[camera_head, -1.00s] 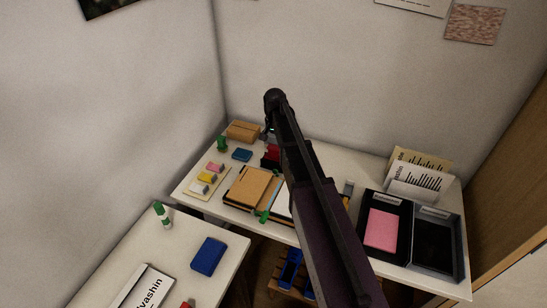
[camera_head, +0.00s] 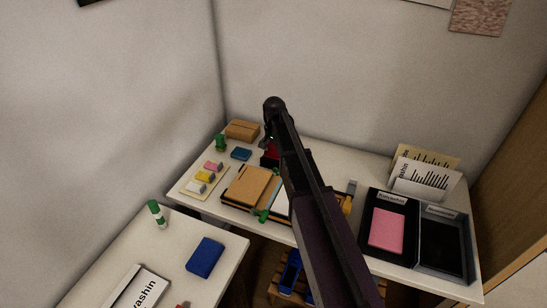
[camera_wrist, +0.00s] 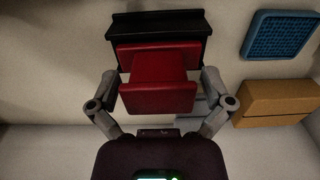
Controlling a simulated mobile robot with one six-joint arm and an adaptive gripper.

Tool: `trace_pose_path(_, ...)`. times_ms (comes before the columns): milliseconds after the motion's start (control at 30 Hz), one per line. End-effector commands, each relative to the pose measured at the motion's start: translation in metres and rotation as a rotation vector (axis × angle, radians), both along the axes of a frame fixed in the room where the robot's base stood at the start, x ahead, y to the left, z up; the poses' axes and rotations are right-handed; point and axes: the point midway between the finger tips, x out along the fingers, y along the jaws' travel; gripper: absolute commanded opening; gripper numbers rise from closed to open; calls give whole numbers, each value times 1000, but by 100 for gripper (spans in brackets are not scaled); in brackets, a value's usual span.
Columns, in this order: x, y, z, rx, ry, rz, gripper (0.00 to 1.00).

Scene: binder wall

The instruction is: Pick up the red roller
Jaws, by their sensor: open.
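The red roller (camera_wrist: 158,82) shows in the wrist view as a red block with wider ends, against a black piece (camera_wrist: 160,30). In the head view a small part of the red roller (camera_head: 270,154) shows at the back of the far table, partly behind my arm. My gripper (camera_wrist: 160,80) is open in the wrist view, with one grey finger on each side of the roller. I cannot tell whether either finger touches it. In the head view my gripper is mostly hidden by my arm.
A blue pad (camera_wrist: 278,34) and a cardboard box (camera_wrist: 275,103) lie right of the roller in the wrist view. The head view shows a brown binder stack (camera_head: 252,187), sticky notes on a board (camera_head: 195,193), and black trays (camera_head: 445,249). A nearer table (camera_head: 180,254) stands front left.

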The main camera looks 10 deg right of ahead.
Motion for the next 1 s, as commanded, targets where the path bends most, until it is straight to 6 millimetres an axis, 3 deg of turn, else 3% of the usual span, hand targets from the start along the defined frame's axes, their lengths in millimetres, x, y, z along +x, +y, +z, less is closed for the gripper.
trace_pose_path(467, 0, 0, 0, 0, 0, 0, 100)
trace_pose_path(700, 0, 0, 0, 0, 0, -1, 29)
trace_pose_path(733, 0, 0, 0, 0, 0, -1, 24)
trace_pose_path(1000, 0, -1, 0, 0, 0, -1, 23)
